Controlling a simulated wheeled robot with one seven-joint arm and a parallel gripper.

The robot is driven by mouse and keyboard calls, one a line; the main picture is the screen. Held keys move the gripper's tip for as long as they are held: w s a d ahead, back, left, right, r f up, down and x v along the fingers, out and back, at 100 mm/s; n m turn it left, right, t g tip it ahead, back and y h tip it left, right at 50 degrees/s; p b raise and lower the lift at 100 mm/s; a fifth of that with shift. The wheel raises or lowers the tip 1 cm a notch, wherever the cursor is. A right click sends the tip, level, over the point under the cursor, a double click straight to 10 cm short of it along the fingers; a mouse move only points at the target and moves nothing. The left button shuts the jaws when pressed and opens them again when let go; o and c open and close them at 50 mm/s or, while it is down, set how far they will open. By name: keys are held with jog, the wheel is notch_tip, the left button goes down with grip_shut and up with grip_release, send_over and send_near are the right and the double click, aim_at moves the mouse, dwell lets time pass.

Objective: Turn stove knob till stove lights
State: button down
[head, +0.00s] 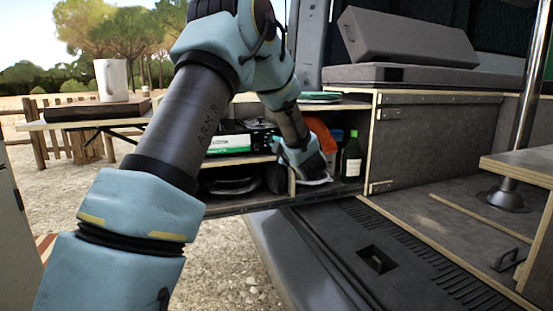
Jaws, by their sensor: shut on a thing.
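A black appliance (262,131), which looks like the stove, sits on the upper shelf of the tailgate unit, partly hidden by my arm. Its knob cannot be made out, and no flame shows. My gripper (316,178) is low in front of the shelf unit, to the right of and below the black appliance. Its fingers are small and mostly hidden by the hand. It is shut on a whitish thing (318,182) at its tip, too small to identify.
A white and green box (228,143) is left of the black appliance. Dark round cookware (230,183) lies below. A green bottle (351,156) and an orange thing (322,135) stand close behind my gripper.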

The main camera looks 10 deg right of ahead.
jog(key=n+b, duration=0.3)
jog(key=b, duration=0.2)
jog(key=n+b, duration=0.3)
jog(key=b, duration=0.2)
jog(key=f+n+b, duration=0.1)
jog(key=n+b, duration=0.3)
jog(key=b, duration=0.1)
jog(key=c, duration=0.9)
grip_release()
jog(key=shift+o, duration=0.2)
jog(key=shift+r, duration=0.1)
jog(key=s+d, duration=0.1)
jog(key=s, duration=0.9)
jog(key=shift+s+d+p, duration=0.2)
jog(key=shift+s+p, duration=0.15)
jog(key=shift+p, duration=0.1)
